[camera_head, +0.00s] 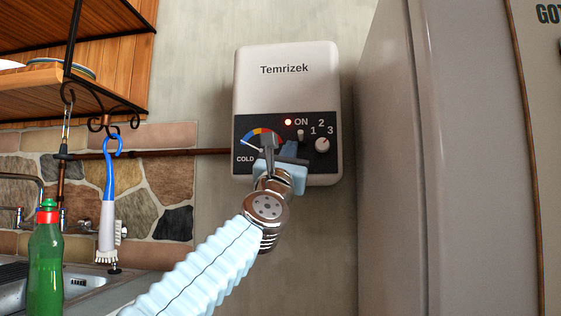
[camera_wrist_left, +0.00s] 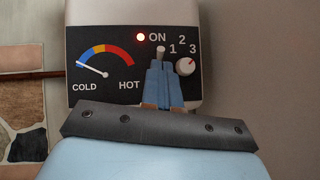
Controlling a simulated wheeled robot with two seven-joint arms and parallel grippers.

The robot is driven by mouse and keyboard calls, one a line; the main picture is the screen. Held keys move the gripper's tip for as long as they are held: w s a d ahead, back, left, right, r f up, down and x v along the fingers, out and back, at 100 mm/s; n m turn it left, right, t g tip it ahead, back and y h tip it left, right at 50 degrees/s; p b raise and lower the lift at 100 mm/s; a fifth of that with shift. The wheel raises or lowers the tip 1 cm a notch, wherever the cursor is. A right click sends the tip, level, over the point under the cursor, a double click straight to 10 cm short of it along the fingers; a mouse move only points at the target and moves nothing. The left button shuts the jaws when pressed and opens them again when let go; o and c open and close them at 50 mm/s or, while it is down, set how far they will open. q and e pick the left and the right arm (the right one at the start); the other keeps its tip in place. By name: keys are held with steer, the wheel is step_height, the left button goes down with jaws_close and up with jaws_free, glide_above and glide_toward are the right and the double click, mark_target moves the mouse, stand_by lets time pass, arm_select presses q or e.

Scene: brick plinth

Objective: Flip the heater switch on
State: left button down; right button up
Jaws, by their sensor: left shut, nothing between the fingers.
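The white heater (camera_head: 286,82), marked Temrizek, hangs on the wall. Its dark panel has a small light-coloured switch (camera_head: 300,135) below the ON label, and the switch (camera_wrist_left: 161,54) also shows in the left wrist view, standing upright. The red lamp (camera_wrist_left: 140,37) beside ON glows. My left gripper (camera_head: 293,151) is shut and empty in front of the panel. In the left wrist view its blue fingers (camera_wrist_left: 162,72) are just below the switch; I cannot tell whether they touch it. My right gripper is in neither view.
A knob (camera_head: 322,145) marked 1, 2, 3 sits right of the switch. The gauge needle (camera_wrist_left: 91,69) points toward COLD. A tall light cabinet or fridge (camera_head: 390,150) stands close on the right. A green bottle (camera_head: 45,262) and hanging brush (camera_head: 108,205) are at left.

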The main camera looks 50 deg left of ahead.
arm_select(q)
steer(key=s+d, duration=0.3)
steer(key=s, duration=0.2)
steer(key=shift+s+d+f, duration=0.3)
